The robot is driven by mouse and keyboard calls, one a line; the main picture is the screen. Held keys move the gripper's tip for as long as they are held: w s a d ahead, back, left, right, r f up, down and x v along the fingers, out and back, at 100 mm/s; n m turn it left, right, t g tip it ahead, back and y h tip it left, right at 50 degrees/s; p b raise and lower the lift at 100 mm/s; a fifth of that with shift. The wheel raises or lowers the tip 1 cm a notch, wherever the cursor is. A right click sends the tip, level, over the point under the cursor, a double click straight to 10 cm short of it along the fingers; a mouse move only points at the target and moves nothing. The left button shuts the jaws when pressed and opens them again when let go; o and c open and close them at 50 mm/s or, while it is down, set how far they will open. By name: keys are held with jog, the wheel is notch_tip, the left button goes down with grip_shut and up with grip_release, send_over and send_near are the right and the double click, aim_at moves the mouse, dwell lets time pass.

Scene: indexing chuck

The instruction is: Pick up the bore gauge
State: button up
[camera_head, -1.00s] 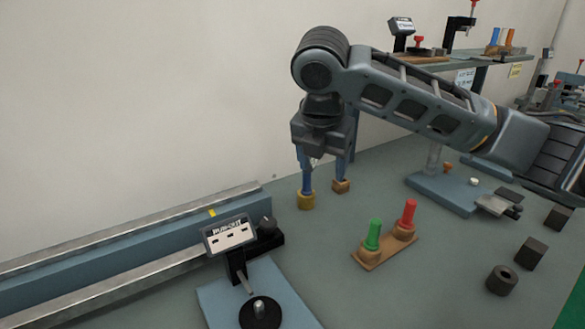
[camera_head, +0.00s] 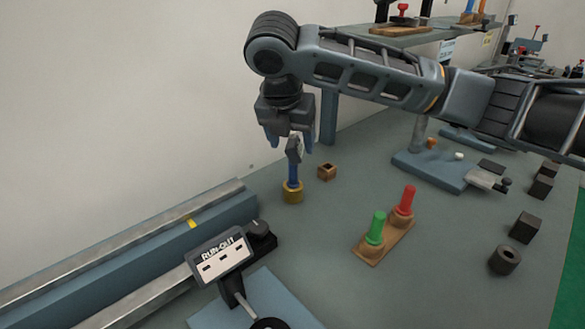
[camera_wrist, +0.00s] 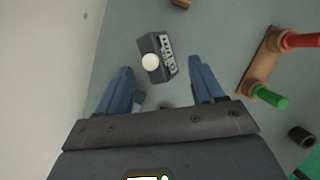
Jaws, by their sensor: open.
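The bore gauge (camera_head: 294,172) stands upright on the bench. It has a grey boxy head, a blue stem and a brass ring around its foot. My gripper (camera_head: 290,141) is open and points down above it, with the gauge head close to the fingertips. In the wrist view, the gauge head (camera_wrist: 166,68), with a pale round knob, shows between and slightly beyond the two blue fingers of my gripper (camera_wrist: 161,72). The fingers appear apart from the head. The stem and ring are mostly hidden in that view.
A small wooden block with a hole (camera_head: 327,172) sits just right of the gauge. A wooden stand (camera_head: 384,244) holds a green and a red plug. A run-out display (camera_head: 220,254) and a blue rail (camera_head: 150,250) are at front left. The wall is close behind.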

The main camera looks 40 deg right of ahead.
aim_at(295, 155)
jog(key=shift+p+x, duration=0.3)
jog(key=shift+x, duration=2.05)
jog(key=shift+s+a, duration=0.1)
jog(key=shift+s, duration=0.15)
jog(key=shift+c, duration=0.5)
grip_shut()
